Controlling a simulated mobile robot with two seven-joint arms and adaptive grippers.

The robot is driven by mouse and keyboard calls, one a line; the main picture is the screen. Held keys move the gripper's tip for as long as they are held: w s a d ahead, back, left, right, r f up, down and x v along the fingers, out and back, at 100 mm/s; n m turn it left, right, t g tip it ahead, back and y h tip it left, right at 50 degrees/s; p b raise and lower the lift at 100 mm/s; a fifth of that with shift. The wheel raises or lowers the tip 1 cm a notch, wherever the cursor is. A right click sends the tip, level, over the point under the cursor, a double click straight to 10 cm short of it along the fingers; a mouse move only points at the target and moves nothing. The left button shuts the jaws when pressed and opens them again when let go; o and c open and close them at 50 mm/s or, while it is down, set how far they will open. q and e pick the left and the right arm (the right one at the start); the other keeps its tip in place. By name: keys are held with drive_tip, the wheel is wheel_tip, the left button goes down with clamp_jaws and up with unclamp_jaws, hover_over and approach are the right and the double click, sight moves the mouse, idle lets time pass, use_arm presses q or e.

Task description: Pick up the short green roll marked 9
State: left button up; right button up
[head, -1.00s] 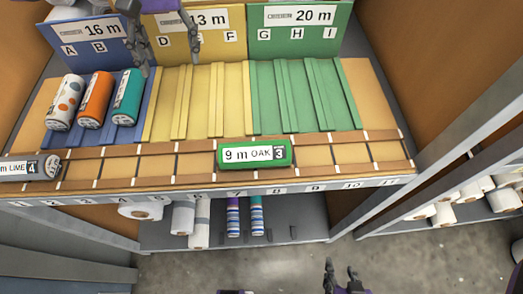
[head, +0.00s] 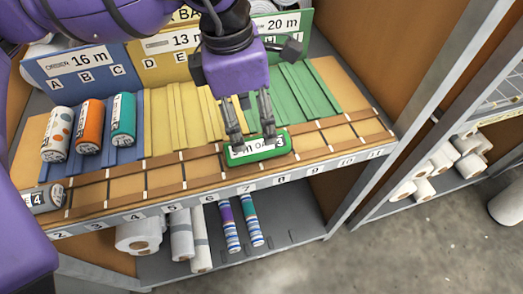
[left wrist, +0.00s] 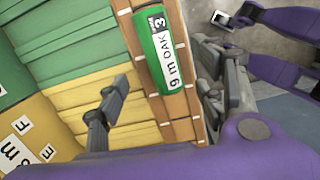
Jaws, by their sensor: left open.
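The short green roll (head: 284,151) lies on the tan front track, its white label reading 9 m OAK 3. It also shows at the top middle of the left wrist view (left wrist: 158,42). My left gripper (head: 252,138) is open, its two fingers apart and pointing down at the roll. In the head view the fingertips overlap the roll's label and hide part of it.
White-spotted (head: 57,134), orange (head: 89,126) and teal (head: 123,119) rolls lie in the blue lanes. Another roll (head: 42,198) sits at the track's left end. The yellow and green lanes hold no rolls. Several rolls lie on the shelf below. A grey post (head: 440,110) stands at right.

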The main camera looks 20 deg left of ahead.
sight(255, 141)
use_arm(q)
drive_tip(key=shift+w+d+f+n, duration=0.1)
drive_tip(key=shift+w+n, duration=0.1)
drive_tip(key=shift+n, duration=0.1)
drive_tip(key=shift+w+f, duration=0.1)
drive_tip(key=shift+f, duration=0.2)
drive_tip(key=f, duration=0.7)
drive_tip(key=shift+d, duration=0.35)
drive_tip(key=shift+c, duration=0.4)
drive_tip(key=c, duration=1.2)
drive_tip(key=shift+r, duration=0.15)
